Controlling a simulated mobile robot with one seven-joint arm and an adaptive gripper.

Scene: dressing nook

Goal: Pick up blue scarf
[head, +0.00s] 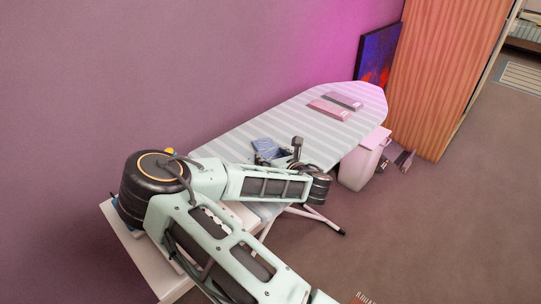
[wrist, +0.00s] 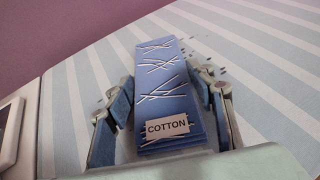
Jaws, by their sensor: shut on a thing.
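The blue scarf (wrist: 165,85) is a folded blue strip with pale crossed lines and a white "COTTON" label. In the wrist view it lies between the two fingers of my gripper (wrist: 165,112), which is shut on it from both sides. In the head view the scarf (head: 266,147) shows partly at the near half of the ironing board, and my gripper (head: 283,158) is over it, partly hidden by my arm. I cannot tell whether the scarf is touching the board or just above it.
The striped ironing board (head: 240,135) runs along the wall. Two folded items, pink (head: 328,109) and dark (head: 343,101), lie at its far end. A white bin (head: 362,163) stands beside it. A wooden cabinet (head: 440,75) and a dark picture (head: 376,58) are behind.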

